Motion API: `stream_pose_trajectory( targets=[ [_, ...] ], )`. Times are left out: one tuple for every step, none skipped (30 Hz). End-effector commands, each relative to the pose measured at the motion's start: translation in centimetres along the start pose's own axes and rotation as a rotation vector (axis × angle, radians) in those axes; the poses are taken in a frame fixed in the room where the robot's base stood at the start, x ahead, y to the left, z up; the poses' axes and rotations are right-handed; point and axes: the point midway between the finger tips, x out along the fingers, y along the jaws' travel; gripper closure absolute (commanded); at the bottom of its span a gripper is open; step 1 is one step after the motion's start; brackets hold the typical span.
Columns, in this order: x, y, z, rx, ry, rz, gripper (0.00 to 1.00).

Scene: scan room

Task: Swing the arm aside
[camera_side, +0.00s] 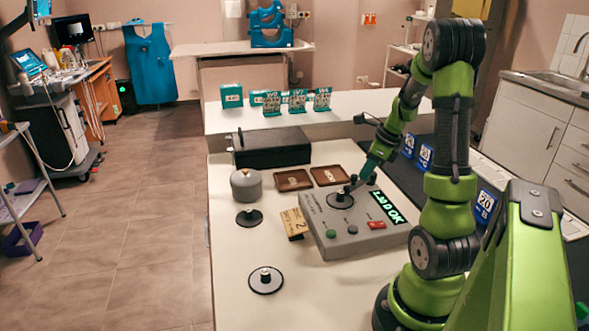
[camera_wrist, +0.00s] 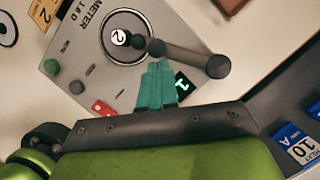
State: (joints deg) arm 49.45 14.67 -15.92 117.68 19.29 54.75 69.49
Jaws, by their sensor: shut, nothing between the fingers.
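The grey meter box (camera_side: 350,236) stands on the white table with a lit green display (camera_side: 378,207), a red button and a green button. A dark grey swing arm (camera_wrist: 187,56) with round ends reaches from the right over the plate's edge towards that disc. My gripper (camera_wrist: 158,66) has its teal fingers shut and empty, tips beside the arm; contact cannot be told. The gripper also shows above the meter (camera_side: 354,184) in the side view.
Brown trays (camera_side: 292,180) and a black case (camera_side: 271,147) lie behind. Blue cards (camera_side: 485,205) stand right.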

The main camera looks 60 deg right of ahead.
Motion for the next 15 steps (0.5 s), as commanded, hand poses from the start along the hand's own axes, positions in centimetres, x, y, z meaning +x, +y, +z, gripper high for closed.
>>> stream_pose_trajectory(
  targets=[
    [0.03,0.03,0.09,0.008,0.0,-0.003,1.0],
    [0.06,0.03,0.15,0.015,0.0,-0.006,1.0],
    [0.09,0.03,0.23,0.024,0.0,-0.01,1.0],
    [0.11,0.02,0.27,0.029,0.001,-0.012,1.0],
    [0.12,0.02,0.3,0.035,0.0,-0.014,1.0],
    [0.13,0.01,0.32,0.04,0.0,-0.015,1.0],
    [0.13,0.0,0.35,0.043,0.0,-0.017,1.0],
    [0.14,0.0,0.37,0.047,0.0,-0.018,1.0],
    [0.15,-0.01,0.41,0.052,0.0,-0.02,1.0],
    [0.16,-0.02,0.43,0.057,0.0,-0.022,1.0],
    [0.17,-0.02,0.47,0.062,0.0,-0.023,1.0],
    [0.19,-0.03,0.52,0.068,0.0,-0.026,1.0],
    [0.2,-0.03,0.56,0.071,0.0,-0.027,1.0],
    [0.22,-0.03,0.61,0.075,0.0,-0.029,1.0],
    [0.24,-0.04,0.66,0.081,0.0,-0.032,1.0]
  ],
)
